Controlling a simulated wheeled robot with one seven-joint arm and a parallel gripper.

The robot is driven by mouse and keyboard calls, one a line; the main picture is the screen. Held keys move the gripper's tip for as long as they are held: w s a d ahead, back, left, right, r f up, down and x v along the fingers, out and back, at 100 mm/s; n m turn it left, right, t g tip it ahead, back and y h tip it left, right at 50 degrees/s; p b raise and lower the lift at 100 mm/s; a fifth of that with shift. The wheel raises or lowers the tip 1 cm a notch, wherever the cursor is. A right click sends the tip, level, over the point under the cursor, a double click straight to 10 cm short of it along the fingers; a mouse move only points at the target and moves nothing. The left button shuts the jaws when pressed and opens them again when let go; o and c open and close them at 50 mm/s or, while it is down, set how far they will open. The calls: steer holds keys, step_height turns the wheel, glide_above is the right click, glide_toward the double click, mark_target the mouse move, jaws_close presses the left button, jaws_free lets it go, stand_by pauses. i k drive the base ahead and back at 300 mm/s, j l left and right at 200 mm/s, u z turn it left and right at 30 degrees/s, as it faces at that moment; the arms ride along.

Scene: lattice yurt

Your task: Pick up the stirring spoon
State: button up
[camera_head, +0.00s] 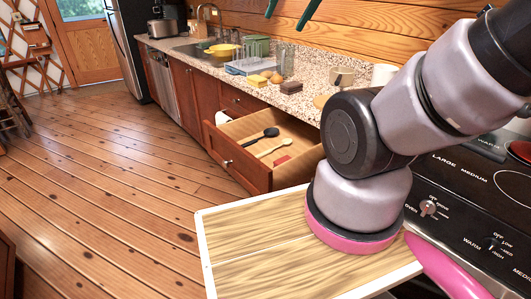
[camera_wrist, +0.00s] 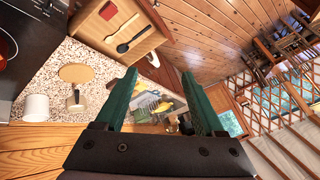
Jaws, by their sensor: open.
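A pale wooden spoon (camera_head: 274,147) lies in the open drawer (camera_head: 236,132), beside a black spoon-like utensil (camera_head: 261,137). I cannot tell for certain which one is the stirring spoon. In the wrist view, the wooden spoon (camera_wrist: 121,27) and the black utensil (camera_wrist: 134,40) show at the upper left, in the drawer (camera_wrist: 93,32). My gripper (camera_wrist: 159,74) has two green fingers spread apart with nothing between them. In the head view, only the green fingertips of my gripper (camera_head: 283,23) show at the top edge, high above the counter and apart from the drawer.
A red item (camera_head: 282,160) also lies in the drawer. The counter (camera_head: 325,73) above holds a dish rack (camera_head: 250,65), yellow sponge (camera_head: 257,81) and several small things. The stove (camera_head: 470,190) stands at the right. The wooden floor (camera_head: 110,190) to the left is clear.

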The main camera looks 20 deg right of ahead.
mark_target(285, 142)
steer(key=z, duration=1.65)
steer(key=u, duration=1.25)
steer(key=i+j, duration=0.45)
steer(key=z, duration=0.05)
